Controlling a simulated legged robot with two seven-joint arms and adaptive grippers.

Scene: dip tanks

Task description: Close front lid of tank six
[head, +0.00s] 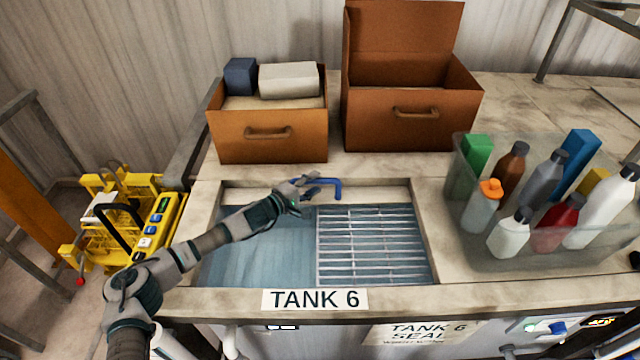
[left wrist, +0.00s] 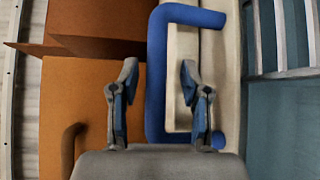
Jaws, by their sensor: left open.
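Tank 6 (head: 428,262) is a recessed basin in the worn counter, marked by a "TANK 6" label (head: 314,300). Its left part shows a plain blue surface; a metal grate (head: 375,250) covers the right part. A blue U-shaped handle (head: 337,188) stands at the back edge, by a pale strip (head: 380,194); I cannot tell whether this strip is the front lid. My left gripper (head: 311,186) is open at the handle. In the left wrist view the handle's long bar (left wrist: 156,85) lies between the open fingers (left wrist: 157,90). My right gripper is not seen.
A brown box with packages (head: 268,146) and an open-lidded brown box (head: 410,135) stand behind the tank. A clear bin (head: 470,245) of several bottles is at the right. A yellow cart (head: 125,225) stands on the floor at the left.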

